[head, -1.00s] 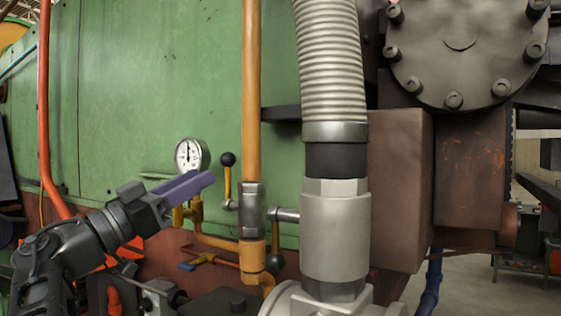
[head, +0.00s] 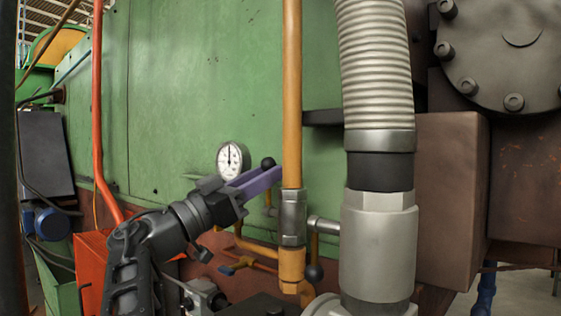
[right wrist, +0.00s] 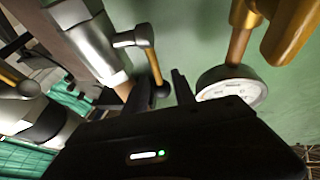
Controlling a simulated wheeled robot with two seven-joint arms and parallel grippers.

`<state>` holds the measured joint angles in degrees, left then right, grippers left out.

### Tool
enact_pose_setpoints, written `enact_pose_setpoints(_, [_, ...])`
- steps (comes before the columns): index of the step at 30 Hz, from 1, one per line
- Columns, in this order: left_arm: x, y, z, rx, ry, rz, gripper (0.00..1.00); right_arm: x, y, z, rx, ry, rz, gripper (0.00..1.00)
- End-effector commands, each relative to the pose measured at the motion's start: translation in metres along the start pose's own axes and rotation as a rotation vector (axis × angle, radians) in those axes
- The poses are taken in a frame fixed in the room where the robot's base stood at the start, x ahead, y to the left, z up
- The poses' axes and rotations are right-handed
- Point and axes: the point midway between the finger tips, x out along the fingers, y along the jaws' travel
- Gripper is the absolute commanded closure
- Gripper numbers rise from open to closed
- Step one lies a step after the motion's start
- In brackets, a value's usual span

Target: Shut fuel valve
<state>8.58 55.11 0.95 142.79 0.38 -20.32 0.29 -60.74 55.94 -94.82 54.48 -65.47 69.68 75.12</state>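Which lever is the fuel valve is not marked. An upright yellow lever with a black ball knob (head: 268,163) stands between the gauge and the steel coupling (head: 292,217) on the yellow pipe. My right gripper (head: 264,180) has its purple fingers at this lever, just below the knob, and partly hides it. In the right wrist view, the knob (right wrist: 161,90) lies between the open fingertips, with a gap to the right finger. A second ball-knob lever (head: 314,272) hangs down right of the coupling. My left gripper is not in view.
A round gauge (head: 232,160) sits close behind the fingers. A thick ribbed hose (head: 375,75) and its grey fitting (head: 378,245) stand to the right. A small blue-handled valve (head: 235,266) is below. The green wall (head: 200,80) is behind.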

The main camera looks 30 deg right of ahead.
Motion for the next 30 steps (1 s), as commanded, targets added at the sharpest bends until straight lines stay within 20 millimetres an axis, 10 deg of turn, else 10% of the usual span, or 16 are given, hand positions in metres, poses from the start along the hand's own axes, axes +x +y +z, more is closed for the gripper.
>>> enact_pose_setpoints(18, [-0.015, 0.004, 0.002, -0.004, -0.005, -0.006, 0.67, 0.041, 0.0, 0.0, 0.001, 0.0, -0.001, 0.68])
enact_pose_setpoints(30, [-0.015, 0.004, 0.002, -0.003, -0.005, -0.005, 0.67, 0.041, 0.0, 0.0, 0.001, 0.001, -0.001, 1.0])
